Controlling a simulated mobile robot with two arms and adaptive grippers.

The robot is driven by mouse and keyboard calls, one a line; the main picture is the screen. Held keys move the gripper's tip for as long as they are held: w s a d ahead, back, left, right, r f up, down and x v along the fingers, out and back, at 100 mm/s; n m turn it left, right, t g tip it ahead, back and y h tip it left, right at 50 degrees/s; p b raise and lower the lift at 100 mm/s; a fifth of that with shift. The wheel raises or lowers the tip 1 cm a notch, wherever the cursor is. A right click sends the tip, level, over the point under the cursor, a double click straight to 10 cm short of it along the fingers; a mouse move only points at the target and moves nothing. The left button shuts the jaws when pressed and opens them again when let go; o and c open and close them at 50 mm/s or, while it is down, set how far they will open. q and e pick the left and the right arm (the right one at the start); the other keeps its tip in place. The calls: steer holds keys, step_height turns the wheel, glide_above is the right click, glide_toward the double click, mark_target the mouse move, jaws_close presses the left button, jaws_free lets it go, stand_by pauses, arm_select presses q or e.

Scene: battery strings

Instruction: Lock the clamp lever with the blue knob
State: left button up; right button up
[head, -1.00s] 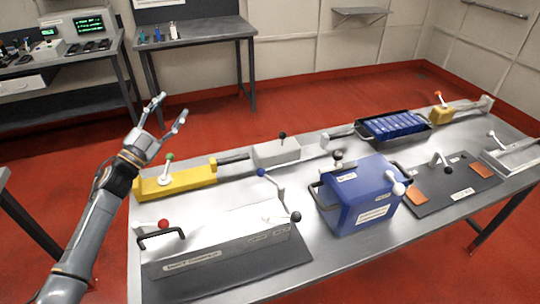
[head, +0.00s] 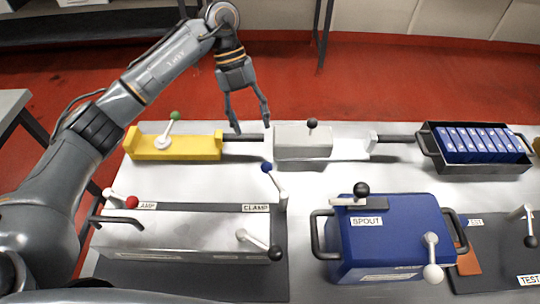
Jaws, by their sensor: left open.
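The clamp lever with the blue knob (head: 267,168) stands at the back right corner of the metal box (head: 185,228), beside a CLAMP label (head: 257,208). Its pale arm slants down to the right from the knob. My left gripper (head: 252,130) is open and empty, fingers pointing down, beyond the blue knob and left of the grey block (head: 302,142). It appears apart from the lever. My right gripper is out of view.
Other levers stand nearby: a red knob (head: 131,202), a black knob (head: 275,253) and a green knob (head: 174,116) on a yellow block (head: 178,146). A blue SPOUT box (head: 385,240) stands to the right. The tabletop (head: 215,183) between the rows is clear.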

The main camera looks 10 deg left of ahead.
mark_target(265, 163)
arm_select(q)
steer(key=p+x, duration=0.2)
steer(key=x, duration=0.8)
steer(key=shift+d, duration=0.25)
steer(key=shift+x, duration=0.85)
steer(key=shift+f, duration=0.1)
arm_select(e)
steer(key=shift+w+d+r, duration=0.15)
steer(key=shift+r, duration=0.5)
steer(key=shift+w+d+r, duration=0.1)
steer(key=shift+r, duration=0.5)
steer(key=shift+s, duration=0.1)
arm_select(q)
steer(key=shift+a, duration=0.1)
steer(key=c, duration=1.1)
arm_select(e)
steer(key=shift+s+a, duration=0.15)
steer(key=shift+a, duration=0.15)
